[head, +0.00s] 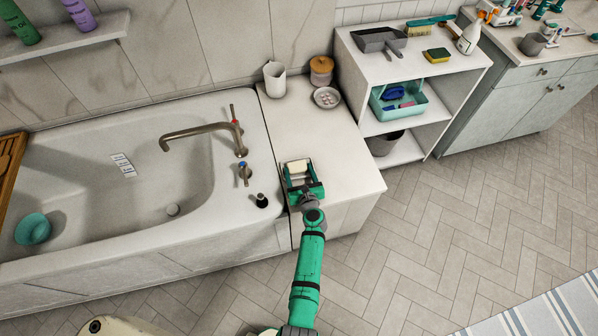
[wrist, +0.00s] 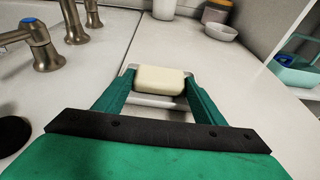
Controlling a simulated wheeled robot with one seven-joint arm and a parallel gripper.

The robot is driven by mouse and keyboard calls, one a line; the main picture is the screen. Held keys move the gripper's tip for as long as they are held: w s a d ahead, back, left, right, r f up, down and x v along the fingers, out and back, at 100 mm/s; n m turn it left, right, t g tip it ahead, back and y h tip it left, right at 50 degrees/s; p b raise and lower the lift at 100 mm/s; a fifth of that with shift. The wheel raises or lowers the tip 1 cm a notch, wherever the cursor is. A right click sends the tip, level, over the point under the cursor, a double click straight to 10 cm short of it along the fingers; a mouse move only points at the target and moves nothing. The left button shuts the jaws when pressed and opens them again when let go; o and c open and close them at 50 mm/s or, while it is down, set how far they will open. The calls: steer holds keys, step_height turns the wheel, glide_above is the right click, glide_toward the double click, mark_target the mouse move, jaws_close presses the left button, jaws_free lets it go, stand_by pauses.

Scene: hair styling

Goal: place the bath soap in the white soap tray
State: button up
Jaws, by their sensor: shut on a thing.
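The bath soap (head: 299,167) is a cream block between the fingers of my gripper (head: 300,172), over the white counter beside the tub. In the wrist view, the soap (wrist: 160,79) sits between the two green fingertips (wrist: 160,84), and my gripper is shut on it. The white soap tray (wrist: 158,101) shows around and below the soap, with its near rim and far left corner visible. The soap is in or just above the tray; I cannot tell whether it touches the tray floor. The soap hides most of the tray's inside.
The white counter (head: 345,165) is mostly clear. A white cup (head: 275,79), an orange-lidded jar (head: 321,71) and a small bowl (head: 327,97) stand at its back. The tub faucet (head: 205,131) and blue-marked tap (head: 244,172) are on the left. A shelf unit (head: 405,130) stands right.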

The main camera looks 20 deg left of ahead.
steer(key=o, duration=0.8)
steer(key=shift+r, duration=0.1)
steer(key=v, duration=1.2)
steer(key=s+d+r+n+h, duration=0.1)
steer(key=s+d+n+h, duration=0.1)
steer(key=s+d+n, duration=0.35)
steer(key=s+d+n+h, duration=0.2)
steer(key=s+n, duration=0.1)
steer(key=s, duration=0.6)
steer(key=s+d+r+n+h, duration=0.1)
steer(key=s+d+n+h, duration=0.15)
steer(key=s+n, duration=0.35)
steer(key=s+d+r+n+t, duration=0.1)
steer(key=s+r+n, duration=0.4)
steer(key=r, duration=0.1)
steer(key=s+d+r+n+t+h, duration=0.1)
steer(key=s+r+n, duration=0.4)
steer(key=r, duration=0.2)
steer(key=s+d+r+n+t, duration=0.1)
steer(key=s+r+n, duration=0.4)
steer(key=r, duration=0.2)
steer(key=shift+d+r, duration=0.25)
steer(key=shift+d, duration=0.05)
